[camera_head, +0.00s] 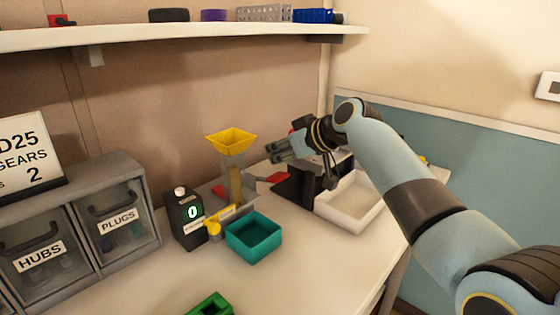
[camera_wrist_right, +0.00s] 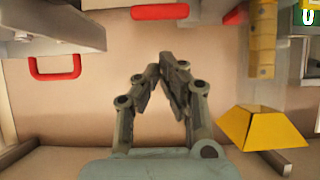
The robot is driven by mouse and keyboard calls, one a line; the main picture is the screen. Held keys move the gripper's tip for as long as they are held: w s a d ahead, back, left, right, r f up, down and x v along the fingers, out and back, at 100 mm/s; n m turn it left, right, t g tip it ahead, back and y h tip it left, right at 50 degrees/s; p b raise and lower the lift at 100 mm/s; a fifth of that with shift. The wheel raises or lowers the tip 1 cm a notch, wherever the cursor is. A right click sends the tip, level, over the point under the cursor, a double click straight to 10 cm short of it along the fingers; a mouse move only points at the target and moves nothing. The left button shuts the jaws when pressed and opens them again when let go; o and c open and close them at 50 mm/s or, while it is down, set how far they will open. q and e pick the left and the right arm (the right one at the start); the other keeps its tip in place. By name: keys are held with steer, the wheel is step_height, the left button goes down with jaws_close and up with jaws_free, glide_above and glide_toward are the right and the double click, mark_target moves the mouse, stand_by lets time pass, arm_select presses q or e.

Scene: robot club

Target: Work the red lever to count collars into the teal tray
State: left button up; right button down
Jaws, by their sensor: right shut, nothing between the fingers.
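The dispenser has a yellow hopper (camera_head: 231,141) on a clear column holding tan collars (camera_head: 235,185). A red lever (camera_head: 277,178) sticks out to its right; a red bar (camera_wrist_right: 160,12), likely its end, shows at the top of the right wrist view. The teal tray (camera_head: 253,237) stands in front of the dispenser and looks empty. My right gripper (camera_head: 272,153) is shut and empty, just above and apart from the lever. My left gripper is out of view.
A black counter box (camera_head: 187,215) reading 0 stands left of the dispenser. A white bin (camera_head: 350,203) and black stand (camera_head: 293,186) are at the right. Grey drawers (camera_head: 80,232) fill the left. A green object (camera_head: 211,305) lies at the front. A shelf (camera_head: 180,37) hangs above.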

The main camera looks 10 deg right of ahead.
steer(key=shift+s+d+f, duration=0.15)
steer(key=shift+s+f, duration=0.05)
steer(key=shift+f, duration=0.3)
steer(key=shift+s+d+f, duration=0.1)
steer(key=shift+s+f, duration=0.1)
steer(key=shift+f, duration=0.3)
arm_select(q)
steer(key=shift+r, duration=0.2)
arm_select(e)
steer(key=shift+f, duration=0.1)
